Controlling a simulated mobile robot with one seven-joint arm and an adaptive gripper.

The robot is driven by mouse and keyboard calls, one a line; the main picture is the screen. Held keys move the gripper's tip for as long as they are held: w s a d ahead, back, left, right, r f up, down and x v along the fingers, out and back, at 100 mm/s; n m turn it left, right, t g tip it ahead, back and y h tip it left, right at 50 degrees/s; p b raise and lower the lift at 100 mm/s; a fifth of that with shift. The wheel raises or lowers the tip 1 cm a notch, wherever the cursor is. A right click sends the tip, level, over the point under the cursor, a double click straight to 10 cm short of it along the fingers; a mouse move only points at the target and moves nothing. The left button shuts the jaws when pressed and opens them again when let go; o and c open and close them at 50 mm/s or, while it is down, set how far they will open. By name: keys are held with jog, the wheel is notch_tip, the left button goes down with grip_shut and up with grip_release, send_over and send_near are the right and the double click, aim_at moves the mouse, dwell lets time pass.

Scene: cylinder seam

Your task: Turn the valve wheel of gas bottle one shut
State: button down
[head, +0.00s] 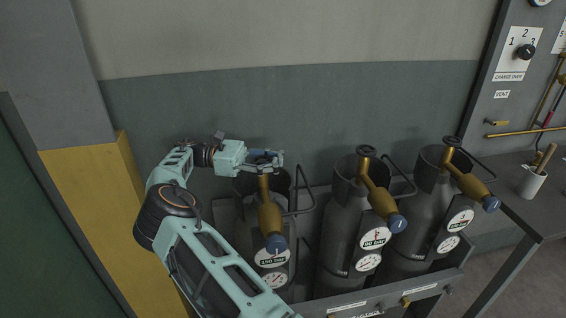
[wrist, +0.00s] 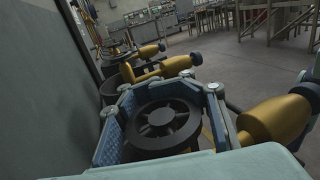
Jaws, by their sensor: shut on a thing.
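Three dark grey gas bottles stand in a row in the head view; I take the leftmost bottle (head: 248,229) as bottle one, though its number is not legible. A brass valve body with a blue knob (head: 276,244) is on its top. My gripper (head: 266,157) is at the top of this valve, reaching in from the left. In the wrist view its blue-padded fingers (wrist: 163,125) are on both sides of the dark, spoked valve wheel (wrist: 163,118) and are shut on it. The wheel is mostly hidden by the gripper in the head view.
The middle bottle (head: 343,227) and the right bottle (head: 425,217) have similar valves and bent pipes close by. A rack rail (head: 385,297) runs in front. The wall (head: 330,115) is close behind.

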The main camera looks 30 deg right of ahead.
jog(key=shift+a+f+g, duration=0.15)
jog(key=shift+a+g, duration=0.15)
jog(key=shift+a, duration=0.05)
jog(key=c, duration=1.4)
grip_release()
notch_tip(320, 180, up, 10)
jog(key=shift+r, duration=0.1)
